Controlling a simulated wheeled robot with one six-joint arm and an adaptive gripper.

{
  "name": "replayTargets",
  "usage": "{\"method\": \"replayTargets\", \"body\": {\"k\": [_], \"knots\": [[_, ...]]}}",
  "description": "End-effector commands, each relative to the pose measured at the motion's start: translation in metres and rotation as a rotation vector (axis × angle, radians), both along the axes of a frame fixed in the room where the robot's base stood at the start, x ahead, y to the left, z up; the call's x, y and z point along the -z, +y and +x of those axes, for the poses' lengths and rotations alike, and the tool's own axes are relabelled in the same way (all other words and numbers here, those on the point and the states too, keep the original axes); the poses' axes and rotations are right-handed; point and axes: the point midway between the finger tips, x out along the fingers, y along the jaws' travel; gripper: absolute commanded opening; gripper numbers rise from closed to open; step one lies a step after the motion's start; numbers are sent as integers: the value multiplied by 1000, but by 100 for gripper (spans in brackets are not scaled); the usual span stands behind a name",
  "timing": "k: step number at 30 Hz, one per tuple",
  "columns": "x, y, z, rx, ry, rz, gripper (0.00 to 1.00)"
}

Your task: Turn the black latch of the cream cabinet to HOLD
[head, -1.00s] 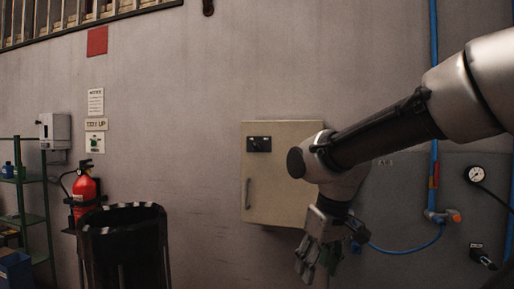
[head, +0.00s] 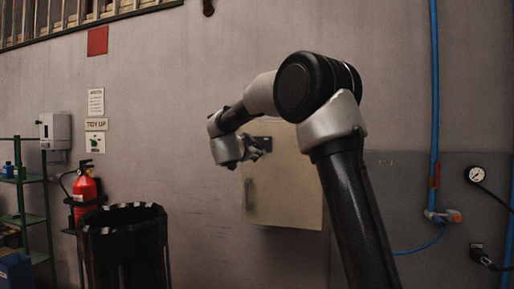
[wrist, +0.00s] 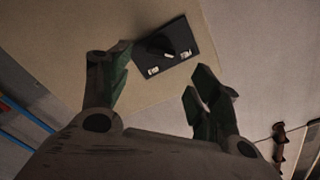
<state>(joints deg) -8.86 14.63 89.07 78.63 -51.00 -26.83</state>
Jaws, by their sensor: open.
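The cream cabinet (head: 290,195) hangs on the grey wall, with its right part behind my arm in the head view. Its black latch (wrist: 163,46) is a dark plate with a raised knob and two small white labels, too small to read. In the head view the latch plate (head: 263,143) is partly hidden by my gripper (head: 250,150). In the wrist view my gripper (wrist: 160,88) is open and empty, its green-lined fingers apart. The latch lies ahead, between and beyond the fingertips, nearer the left finger. I cannot tell whether that finger touches the plate.
The cabinet's handle (head: 250,194) is low on its left side. A black bin (head: 124,230) and a red fire extinguisher (head: 85,190) stand to the left. A blue pipe (head: 435,90) and a gauge (head: 477,174) are on the right.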

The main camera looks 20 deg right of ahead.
Motion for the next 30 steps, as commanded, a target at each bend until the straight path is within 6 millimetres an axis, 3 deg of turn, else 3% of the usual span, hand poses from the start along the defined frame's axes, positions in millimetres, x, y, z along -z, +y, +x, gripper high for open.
{"method": "replayTargets", "body": {"k": [12,24,30], "knots": [[0,-41,48,-4,5,-7,62],[0,-48,57,-6,5,-6,62],[0,-48,57,-6,5,-6,28]]}}
